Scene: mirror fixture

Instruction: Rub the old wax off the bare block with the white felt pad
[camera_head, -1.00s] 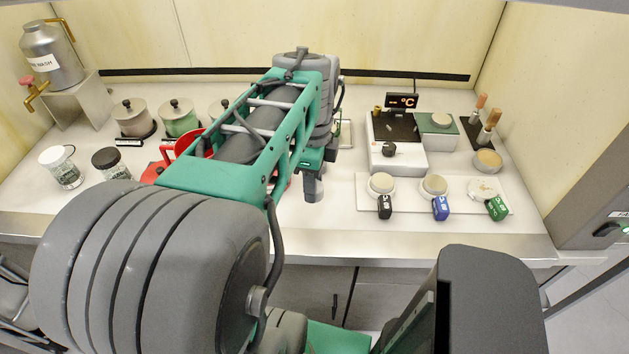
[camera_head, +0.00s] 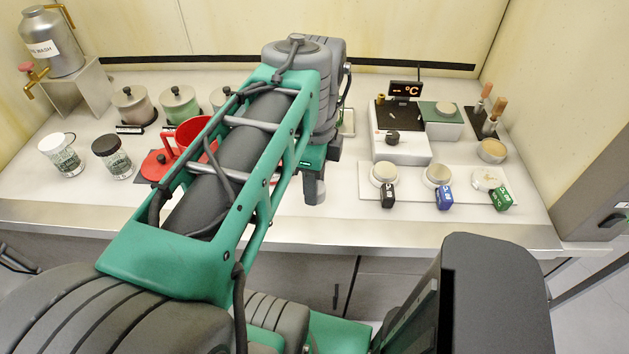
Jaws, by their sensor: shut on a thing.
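My gripper (camera_head: 314,190) hangs over the middle of the bench, left of a white board (camera_head: 370,212). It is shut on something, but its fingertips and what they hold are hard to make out. Three round pale blocks stand in a row on the board: left (camera_head: 384,173) with a black tag, middle (camera_head: 437,174) with a blue tag, right (camera_head: 488,179) with a green tag. The right one looks flatter and patchier. I cannot tell for certain which is the bare block. I cannot make out the white felt pad.
A white heater box (camera_head: 402,148) with a knob and a °C display (camera_head: 405,90) stands behind the board. A pale disc (camera_head: 445,108) lies on a green-topped box. A bowl (camera_head: 492,150), jars (camera_head: 112,156), lidded pots (camera_head: 180,108) and a red pan (camera_head: 193,130) flank my arm.

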